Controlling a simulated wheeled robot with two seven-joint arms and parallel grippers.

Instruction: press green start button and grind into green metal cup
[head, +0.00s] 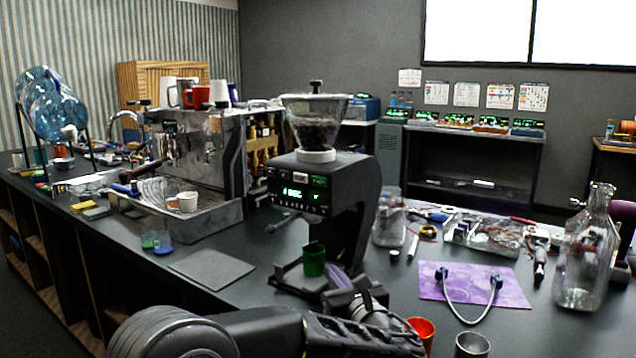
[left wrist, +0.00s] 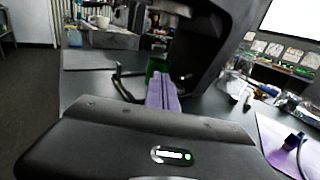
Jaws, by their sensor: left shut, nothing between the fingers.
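The black grinder (head: 345,205) stands on the counter with a clear hopper of dark beans (head: 315,120) on top. Its front panel (head: 300,190) has lit green displays and a row of small buttons; I cannot tell which is the start button. The green metal cup (head: 313,259) stands upright on the grinder's base, below the panel. It shows partly behind my fingers in the left wrist view (left wrist: 155,68). My left gripper (head: 336,274) has its purple fingers shut and empty, just right of and in front of the cup. My right gripper is not in view.
An espresso machine (head: 205,160) stands left of the grinder, with a grey mat (head: 211,269) in front. An orange cup (head: 421,331) and a steel cup (head: 472,346) stand at the front edge. A purple mat (head: 475,287), glass bottle (head: 588,255) and tools crowd the right.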

